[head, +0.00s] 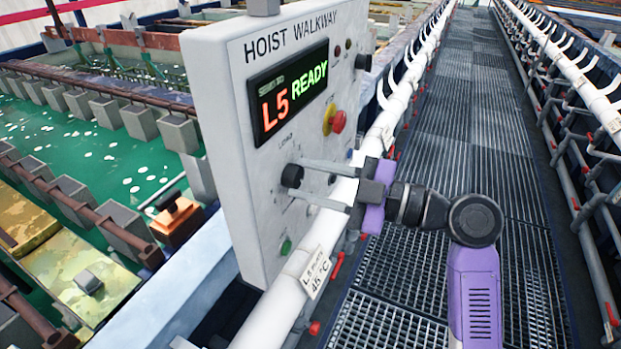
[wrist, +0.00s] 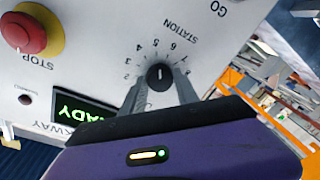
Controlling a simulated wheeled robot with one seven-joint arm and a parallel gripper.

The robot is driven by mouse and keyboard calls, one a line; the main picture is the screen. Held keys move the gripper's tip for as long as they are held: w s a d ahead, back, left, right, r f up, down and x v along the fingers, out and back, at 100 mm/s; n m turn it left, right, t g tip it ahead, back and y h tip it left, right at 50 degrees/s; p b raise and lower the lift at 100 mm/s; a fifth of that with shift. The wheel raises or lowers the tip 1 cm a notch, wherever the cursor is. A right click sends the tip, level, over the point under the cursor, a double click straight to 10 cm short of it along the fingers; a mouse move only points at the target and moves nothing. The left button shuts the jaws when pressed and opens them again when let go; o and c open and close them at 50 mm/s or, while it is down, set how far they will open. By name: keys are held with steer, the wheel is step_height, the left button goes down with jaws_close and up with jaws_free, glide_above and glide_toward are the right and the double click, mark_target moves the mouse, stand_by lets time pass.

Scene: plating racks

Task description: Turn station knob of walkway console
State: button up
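The walkway console (head: 227,120) is a pale panel headed HOIST WALKWAY, with a display (head: 288,90) reading L5 READY. Its black, round station knob (head: 291,176) sits below the display. In the wrist view the knob (wrist: 160,76) appears upside down amid a ring of numbers with the word STATION beside it; a pale mark shows on its face. My gripper (head: 299,177) has its two fingers spread, one on each side of the knob. In the wrist view the fingertips (wrist: 161,72) lie very close beside it. I see no clear grip, and contact is hard to tell.
A red stop button (head: 338,121) on a yellow base and a green button (head: 286,246) are on the same panel. A white pipe rail (head: 300,262) runs close by the console. The grated walkway (head: 440,120) is clear. Green tanks (head: 100,155) lie at left.

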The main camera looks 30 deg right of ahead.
jaws_close()
